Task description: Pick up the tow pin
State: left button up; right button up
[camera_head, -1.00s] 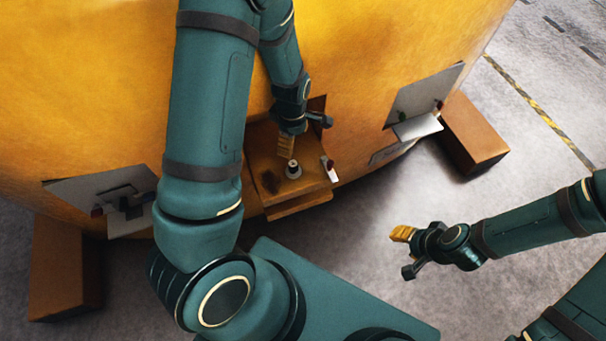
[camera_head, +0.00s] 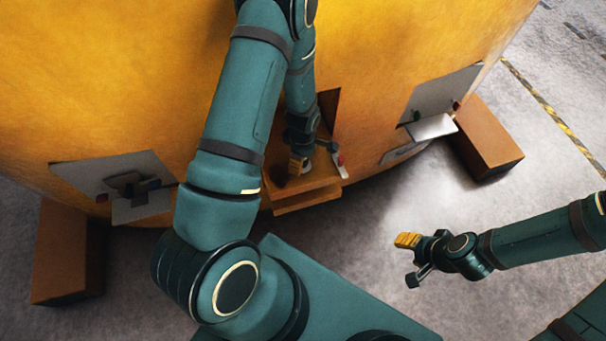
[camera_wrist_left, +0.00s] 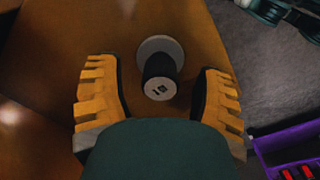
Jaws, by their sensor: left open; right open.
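The tow pin (camera_wrist_left: 161,73) is a dark upright cylinder with a pale marked end and a round pale collar, standing on the brown ledge (camera_head: 318,189) of the yellow casting. My left gripper (camera_wrist_left: 158,92) is open, its two yellow-orange fingers on either side of the pin in the wrist view, with gaps on both sides. In the head view my left gripper (camera_head: 299,164) is low over the ledge and hides the pin. My right gripper (camera_head: 408,241) is held over the floor, open and away from the ledge.
The yellow casting (camera_head: 390,60) fills the back. Grey plates with brackets stand at its left (camera_head: 90,172) and right (camera_head: 425,98), near brown blocks (camera_head: 62,270) (camera_head: 488,140). A purple container (camera_wrist_left: 275,145) with red items shows in the wrist view.

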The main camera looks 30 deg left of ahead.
pick_arm(q)
jog(key=shift+f, duration=0.2)
grip_shut()
jog(key=shift+r, duration=0.1)
notch_tip(320, 180, up, 18)
jog(key=p, duration=0.4)
jog(key=s+d+p, duration=0.1)
jog(key=s+d, duration=1)
jog(key=d, duration=0.2)
jog(key=shift+s+d, duration=0.3)
jog(key=shift+d, duration=0.05)
pick_arm(e)
jog(key=shift+t, duration=0.3)
jog(key=r, duration=0.1)
jog(key=w+r, duration=0.1)
jog(key=r, duration=0.3)
jog(key=shift+w+d, duration=0.15)
jog(key=shift+w, duration=0.2)
